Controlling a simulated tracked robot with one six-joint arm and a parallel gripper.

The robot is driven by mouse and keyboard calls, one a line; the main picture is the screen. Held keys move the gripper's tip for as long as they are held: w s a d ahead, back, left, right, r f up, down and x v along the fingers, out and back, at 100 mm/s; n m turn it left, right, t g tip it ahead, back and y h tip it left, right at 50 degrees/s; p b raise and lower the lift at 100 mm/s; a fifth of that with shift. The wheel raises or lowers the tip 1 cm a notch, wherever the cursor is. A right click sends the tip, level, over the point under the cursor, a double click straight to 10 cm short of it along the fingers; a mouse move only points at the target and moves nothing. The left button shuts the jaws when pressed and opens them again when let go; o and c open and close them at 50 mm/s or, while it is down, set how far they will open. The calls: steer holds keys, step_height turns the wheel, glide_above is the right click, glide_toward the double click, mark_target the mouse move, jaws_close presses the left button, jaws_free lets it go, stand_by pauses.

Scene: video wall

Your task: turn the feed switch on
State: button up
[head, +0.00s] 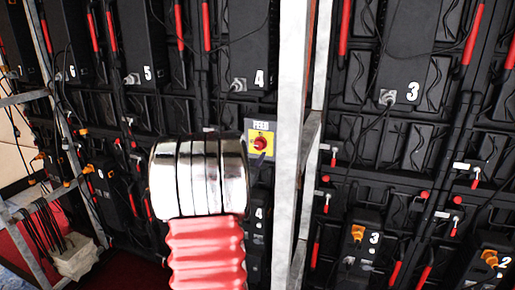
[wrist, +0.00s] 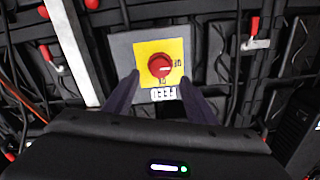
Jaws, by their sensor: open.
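The feed switch (head: 260,143) is a red rotary knob on a yellow plate, set in a grey panel marked FEED, in the middle of the head view. In the wrist view the red knob (wrist: 160,66) appears upside down, with the FEED label below it. My gripper (wrist: 160,84) is open, its two dark fingers pointing toward the panel on either side of the knob. I cannot tell how far the fingertips are from the knob. In the head view my arm's red and silver section stands left of the switch, and the fingers are hidden there.
A grey metal post (head: 290,130) stands just right of the switch panel. Black numbered wall units (head: 400,50) with red handles and hanging cables fill the background. A metal frame (head: 20,100) stands at the left, with a white box (head: 75,258) low beside it.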

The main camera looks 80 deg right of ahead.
mark_target(258, 145)
steer(key=shift+s+d, duration=0.15)
steer(key=shift+d, duration=1.4)
steer(key=shift+s+d, duration=0.15)
steer(key=shift+d, duration=1.4)
steer(key=c, duration=1)
steer(key=shift+c, duration=0.2)
